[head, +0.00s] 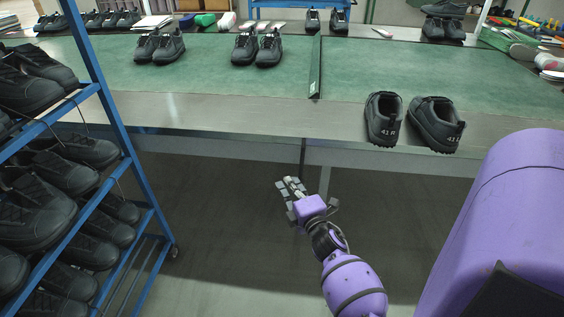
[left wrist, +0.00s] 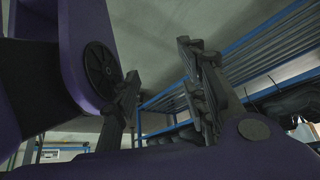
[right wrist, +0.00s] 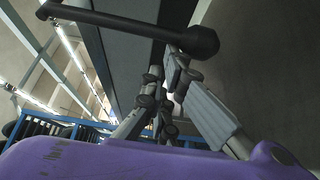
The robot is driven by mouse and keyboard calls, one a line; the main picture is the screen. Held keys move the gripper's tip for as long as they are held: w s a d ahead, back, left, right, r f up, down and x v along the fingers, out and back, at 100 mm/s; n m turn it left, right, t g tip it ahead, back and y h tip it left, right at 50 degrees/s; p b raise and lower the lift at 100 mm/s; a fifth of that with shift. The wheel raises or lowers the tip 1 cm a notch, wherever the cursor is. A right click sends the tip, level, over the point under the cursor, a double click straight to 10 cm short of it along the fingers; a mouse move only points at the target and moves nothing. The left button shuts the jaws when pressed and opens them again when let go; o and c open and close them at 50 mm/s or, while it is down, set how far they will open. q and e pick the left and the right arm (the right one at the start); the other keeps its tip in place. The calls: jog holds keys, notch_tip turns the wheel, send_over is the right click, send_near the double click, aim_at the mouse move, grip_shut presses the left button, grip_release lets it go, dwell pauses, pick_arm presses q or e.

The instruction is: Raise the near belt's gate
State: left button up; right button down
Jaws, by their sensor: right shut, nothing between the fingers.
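The near belt (head: 220,85) is a green surface with a grey metal front edge. Its gate (head: 315,68) looks like a dark narrow bar lying across the belt, with a small pale label at its near end. A thin dark upright piece (head: 303,152) hangs under the front edge below it. My right gripper (head: 290,188) is shut and empty, below the front edge and just under that piece. In the right wrist view a black bar with a thick round end (right wrist: 195,40) crosses close to the fingers; I cannot tell if they touch. My left gripper (left wrist: 163,95) is open and empty.
A blue rack (head: 118,130) full of black shoes stands at the left. Black shoe pairs stand on the belt, and one pair (head: 435,122) is on the front edge at right. The floor (head: 225,220) under the belt is clear.

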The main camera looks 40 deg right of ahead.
pick_arm(q)
jog(key=w+r+t+p, duration=0.1)
jog(key=w+r+p, duration=0.3)
jog(key=r+p, duration=0.9)
jog(key=shift+r+p, duration=0.15)
jog(key=shift+p, duration=0.45)
pick_arm(e)
jog(key=s+d+r+n+g, duration=0.1)
jog(key=s+d+n+g, duration=0.4)
jog(key=s+d+n, duration=0.1)
jog(key=shift+s+d+r+n+h, duration=0.3)
jog(key=shift+s+n, duration=0.2)
jog(key=shift+s, duration=0.3)
pick_arm(q)
jog(key=shift+a, duration=0.1)
pick_arm(e)
jog(key=shift+s+d, duration=0.1)
jog(key=shift+f, duration=0.15)
